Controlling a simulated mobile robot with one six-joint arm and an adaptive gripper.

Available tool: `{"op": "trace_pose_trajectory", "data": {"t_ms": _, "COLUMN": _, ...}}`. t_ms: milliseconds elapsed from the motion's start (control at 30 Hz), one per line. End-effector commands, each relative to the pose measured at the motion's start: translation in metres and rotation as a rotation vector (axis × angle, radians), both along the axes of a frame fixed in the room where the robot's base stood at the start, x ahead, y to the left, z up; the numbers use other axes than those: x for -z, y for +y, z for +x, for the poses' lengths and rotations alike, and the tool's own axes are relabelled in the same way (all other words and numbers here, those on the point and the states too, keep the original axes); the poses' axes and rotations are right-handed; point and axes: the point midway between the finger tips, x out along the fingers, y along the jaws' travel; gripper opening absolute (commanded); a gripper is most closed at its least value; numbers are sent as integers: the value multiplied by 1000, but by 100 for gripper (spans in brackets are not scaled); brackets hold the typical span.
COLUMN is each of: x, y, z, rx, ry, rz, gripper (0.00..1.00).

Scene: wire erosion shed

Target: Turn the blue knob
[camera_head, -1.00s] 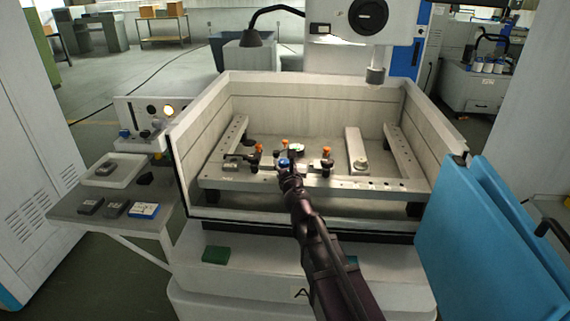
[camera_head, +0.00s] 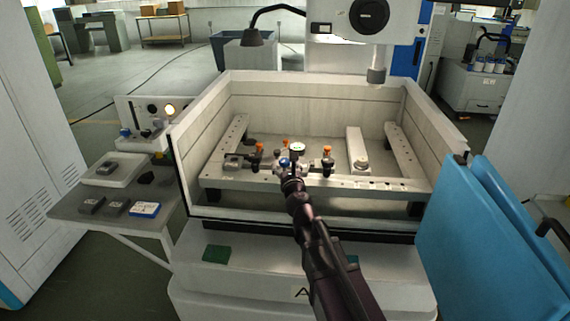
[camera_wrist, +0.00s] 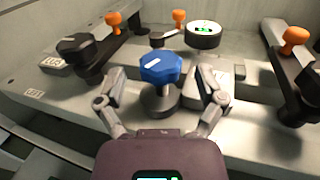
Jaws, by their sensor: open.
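The blue knob (camera_wrist: 161,68) is an octagonal cap with a white mark on its top, on a dark round base. In the wrist view my gripper (camera_wrist: 166,85) is open, with one finger on each side of the knob. Small gaps seem to show between the fingers and the knob, but contact is hard to tell. In the head view the knob (camera_head: 284,162) is a small blue spot at the tip of my gripper (camera_head: 289,170), partly hidden by it.
A round gauge with a green display (camera_wrist: 203,35) stands just behind the knob. Clamps with orange knobs (camera_wrist: 113,20) flank it, another at right (camera_wrist: 295,36). The machine tank's walls (camera_head: 310,100) enclose the work area. A blue door panel (camera_head: 490,235) is at right.

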Motion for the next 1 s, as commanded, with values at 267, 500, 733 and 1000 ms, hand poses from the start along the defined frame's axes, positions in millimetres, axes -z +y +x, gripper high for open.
{"op": "trace_pose_trajectory", "data": {"t_ms": 267, "x": 0, "y": -10, "z": -38, "rx": 0, "ry": 0, "rz": 0, "gripper": 88}}
{"op": "trace_pose_trajectory", "data": {"t_ms": 500, "x": 0, "y": -15, "z": -55, "rx": 0, "ry": 0, "rz": 0, "gripper": 88}}
{"op": "trace_pose_trajectory", "data": {"t_ms": 733, "x": 0, "y": -15, "z": -56, "rx": 0, "ry": 0, "rz": 0, "gripper": 88}}
{"op": "trace_pose_trajectory", "data": {"t_ms": 1000, "x": 0, "y": -15, "z": -56, "rx": 0, "ry": 0, "rz": 0, "gripper": 88}}
